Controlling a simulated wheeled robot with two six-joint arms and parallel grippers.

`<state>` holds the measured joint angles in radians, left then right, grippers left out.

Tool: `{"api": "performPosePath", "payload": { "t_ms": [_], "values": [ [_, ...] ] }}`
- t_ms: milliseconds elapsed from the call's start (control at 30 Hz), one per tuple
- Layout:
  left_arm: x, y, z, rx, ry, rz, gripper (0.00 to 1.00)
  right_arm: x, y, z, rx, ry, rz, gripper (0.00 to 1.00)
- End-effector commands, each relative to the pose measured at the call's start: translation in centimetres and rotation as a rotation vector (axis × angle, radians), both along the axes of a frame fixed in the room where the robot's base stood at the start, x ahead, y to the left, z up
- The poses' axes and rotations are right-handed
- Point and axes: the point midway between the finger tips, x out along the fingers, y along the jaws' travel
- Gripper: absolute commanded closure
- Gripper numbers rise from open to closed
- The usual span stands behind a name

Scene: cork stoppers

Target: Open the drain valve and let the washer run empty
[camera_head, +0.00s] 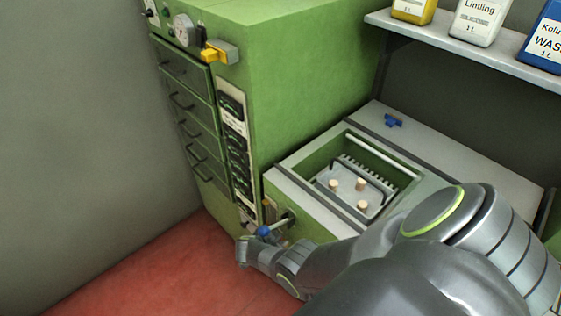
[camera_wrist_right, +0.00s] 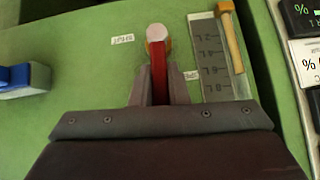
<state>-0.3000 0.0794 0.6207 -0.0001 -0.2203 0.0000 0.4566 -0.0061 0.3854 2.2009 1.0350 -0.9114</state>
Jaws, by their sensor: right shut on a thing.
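The green washer (camera_head: 302,207) has an open tub at the top, with three cork stoppers (camera_head: 360,184) standing on a grey rack plate inside. In the right wrist view a red lever (camera_wrist_right: 158,70) with a brass-coloured, pale-ended fitting (camera_wrist_right: 157,36) lies on the green panel; it looks like the drain valve's handle. My right gripper (camera_wrist_right: 160,80) is shut on the red lever, one finger on each side. In the head view the right gripper (camera_head: 243,250) is low at the washer's front, and the lever is hidden there. My left gripper is out of view.
A level gauge (camera_wrist_right: 212,62) with a yellowish rod sits beside the lever. A blue handle (camera_wrist_right: 25,80) is at the left of the wrist view. The tall green cabinet (camera_head: 300,60) stands behind, and a shelf with bottles (camera_head: 476,22) is upper right. Red floor is clear at left.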

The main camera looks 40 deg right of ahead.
Motion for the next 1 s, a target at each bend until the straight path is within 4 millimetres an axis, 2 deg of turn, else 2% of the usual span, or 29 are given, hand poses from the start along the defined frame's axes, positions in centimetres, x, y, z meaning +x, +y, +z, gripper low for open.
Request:
{"api": "performPosePath", "payload": {
  "t_ms": [400,933,967,1000],
  "values": [
    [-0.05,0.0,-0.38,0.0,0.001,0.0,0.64,-0.06,0.06,-0.12,-0.006,0.087,0.0,1.0],
    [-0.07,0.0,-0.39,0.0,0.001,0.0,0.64,-0.09,0.08,-0.12,-0.007,0.099,0.002,1.0],
    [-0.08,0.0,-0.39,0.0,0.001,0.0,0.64,-0.08,0.07,-0.11,-0.007,0.099,0.002,0.84],
    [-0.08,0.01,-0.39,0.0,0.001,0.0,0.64,-0.08,0.07,-0.11,-0.007,0.099,0.002,0.79]
  ]
}}
